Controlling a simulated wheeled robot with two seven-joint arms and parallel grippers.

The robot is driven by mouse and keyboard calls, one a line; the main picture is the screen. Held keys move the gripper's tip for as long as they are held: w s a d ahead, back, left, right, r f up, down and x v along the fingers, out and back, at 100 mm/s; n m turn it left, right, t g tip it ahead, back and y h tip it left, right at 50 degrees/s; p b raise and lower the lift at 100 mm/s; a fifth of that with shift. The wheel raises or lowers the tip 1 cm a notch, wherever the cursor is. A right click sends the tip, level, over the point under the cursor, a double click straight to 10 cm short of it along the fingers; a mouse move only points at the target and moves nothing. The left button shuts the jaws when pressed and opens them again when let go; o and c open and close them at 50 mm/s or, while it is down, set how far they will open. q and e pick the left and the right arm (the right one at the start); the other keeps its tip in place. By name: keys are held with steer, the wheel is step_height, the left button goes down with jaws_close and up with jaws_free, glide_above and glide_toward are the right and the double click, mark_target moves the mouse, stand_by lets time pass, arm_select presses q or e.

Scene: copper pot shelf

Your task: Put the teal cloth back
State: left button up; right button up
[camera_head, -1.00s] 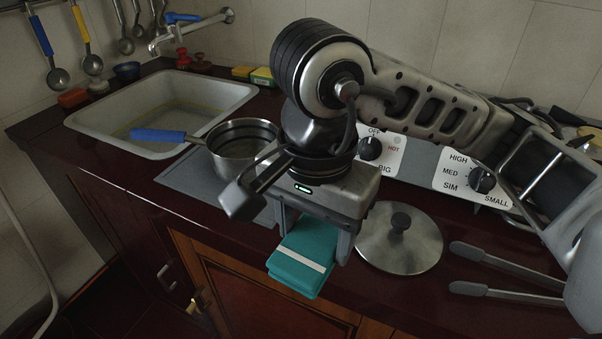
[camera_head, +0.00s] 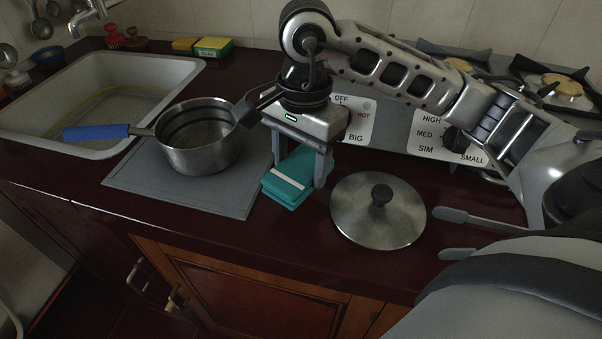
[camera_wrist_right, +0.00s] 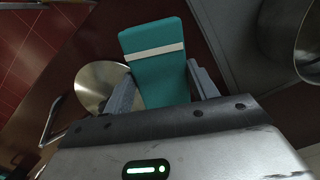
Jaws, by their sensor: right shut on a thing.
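The teal cloth (camera_head: 289,176) is a folded block with a pale stripe. It is between the fingers of my right gripper (camera_head: 302,172), which is shut on it, over the counter between the grey mat and the pot lid. In the right wrist view the cloth (camera_wrist_right: 160,68) stands out between the two fingers of the gripper (camera_wrist_right: 163,85). I cannot tell whether the cloth touches the counter. The upper part of the cloth is hidden by the gripper in the head view. My left gripper is not in view.
A steel pot (camera_head: 200,145) with a blue handle stands on the grey mat (camera_head: 222,200), left of my gripper. A round lid (camera_head: 400,222) lies just right of the cloth. Tongs (camera_head: 480,220) lie further right. A sink (camera_head: 100,75) is at the left and stove knobs are behind.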

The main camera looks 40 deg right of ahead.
mark_target(301, 174)
steer(key=shift+w+d+f, duration=0.3)
steer(key=shift+w+f, duration=0.05)
steer(key=shift+f, duration=0.15)
step_height(301, 174, down, 3)
steer(key=shift+w+d+f+p, duration=0.15)
steer(key=shift+p, duration=0.15)
steer(key=shift+f, duration=0.2)
steer(key=shift+f+b, duration=0.25)
steer(key=shift+b, duration=0.1)
steer(key=o, duration=1.3)
steer(key=shift+r, duration=0.1)
steer(key=shift+r+p, duration=0.35)
steer(key=shift+p, duration=0.05)
steer(key=r, duration=1)
steer(key=shift+w+d+r, duration=0.2)
steer(key=shift+d+r, duration=0.2)
steer(key=shift+r, duration=0.3)
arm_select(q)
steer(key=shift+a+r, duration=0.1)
arm_select(e)
steer(key=shift+r, duration=0.15)
